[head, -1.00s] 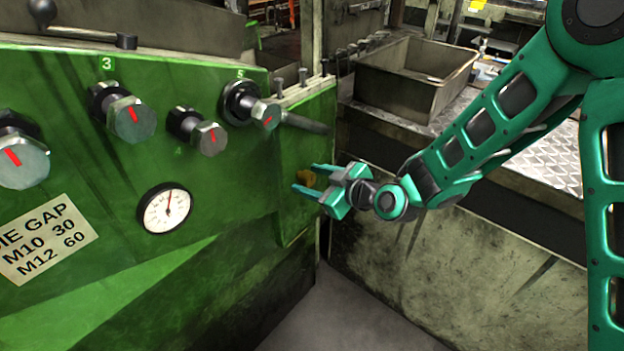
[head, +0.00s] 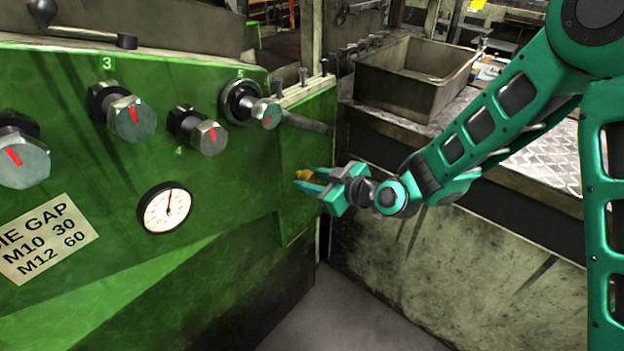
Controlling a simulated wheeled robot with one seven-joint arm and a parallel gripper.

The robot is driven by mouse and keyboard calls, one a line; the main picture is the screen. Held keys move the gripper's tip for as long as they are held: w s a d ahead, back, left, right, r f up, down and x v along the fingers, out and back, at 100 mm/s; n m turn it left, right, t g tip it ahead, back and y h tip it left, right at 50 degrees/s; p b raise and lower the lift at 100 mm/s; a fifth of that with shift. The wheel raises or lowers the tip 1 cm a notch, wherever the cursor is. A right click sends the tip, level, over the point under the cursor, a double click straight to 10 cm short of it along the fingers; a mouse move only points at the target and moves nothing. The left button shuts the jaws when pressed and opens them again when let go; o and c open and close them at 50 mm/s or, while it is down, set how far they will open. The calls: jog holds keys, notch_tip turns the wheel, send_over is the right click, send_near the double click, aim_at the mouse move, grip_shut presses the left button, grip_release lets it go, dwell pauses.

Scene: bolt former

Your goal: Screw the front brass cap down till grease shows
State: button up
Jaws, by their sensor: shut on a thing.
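The brass cap (head: 304,175) is a small yellow-brown piece at the right end of the green machine panel. My gripper (head: 308,181) reaches it from the right, with its teal fingers shut on the cap. The fingers hide part of the cap, and only its upper left portion shows. I cannot see any grease at this size, nor the cap's thread.
The green machine (head: 240,190) carries several hex knobs with red marks, a round dial gauge (head: 165,208) and a die gap label (head: 42,240). A dark rod (head: 303,122) juts out above my gripper. A metal bin (head: 415,78) stands behind on a ledge.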

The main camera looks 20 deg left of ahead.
jog(key=shift+w+d+m+g, duration=0.2)
jog(key=shift+m+g, duration=0.5)
jog(key=shift+m, duration=0.3)
jog(key=m+g+y, duration=0.1)
jog(key=m, duration=0.2)
jog(key=shift+w+g, duration=0.1)
jog(key=shift+g, duration=0.3)
jog(key=m+g+y, duration=0.1)
jog(key=m+y, duration=0.1)
jog(key=m, duration=0.1)
jog(key=shift+w+g, duration=0.1)
jog(key=shift+g, duration=0.2)
jog(key=shift+f+m+g+y, duration=0.1)
jog(key=shift+m+g+y, duration=0.35)
jog(key=shift+m, duration=1.05)
jog(key=o, duration=1)
jog(key=shift+o, duration=0.2)
jog(key=d+r, duration=0.1)
jog(key=d, duration=0.9)
jog(key=shift+d+r, duration=0.15)
jog(key=shift+d, duration=0.2)
